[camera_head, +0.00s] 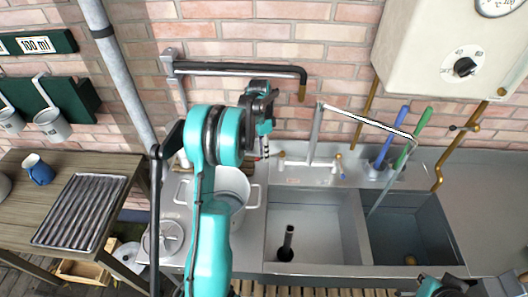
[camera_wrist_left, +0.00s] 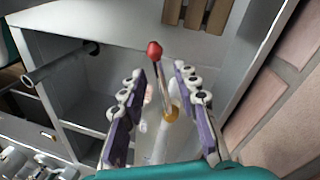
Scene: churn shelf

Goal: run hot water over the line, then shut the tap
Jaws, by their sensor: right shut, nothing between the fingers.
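The tap (camera_head: 312,150) stands behind the sink, its long spout (camera_head: 365,118) swung over the right basin (camera_head: 412,232). A pale thin column (camera_head: 390,178) runs from the spout end down into that basin; I cannot tell whether it is water or pipe. My left gripper (camera_head: 264,148) is at the left side of the tap. In the left wrist view its fingers (camera_wrist_left: 158,115) are open, either side of a lever with a red knob (camera_wrist_left: 154,49) and brass base (camera_wrist_left: 171,113). Contact is not clear. My right gripper (camera_head: 445,286) is shut and empty at the bottom edge, partly cut off.
The left basin (camera_head: 315,225) holds an upright dark tube (camera_head: 287,242). Blue and green brushes (camera_head: 384,150) stand behind the right basin. A heater with a dial (camera_head: 464,67) hangs above right. A pot (camera_head: 232,188) stands left of the sink. A black-sleeved pipe (camera_head: 240,68) juts from the wall.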

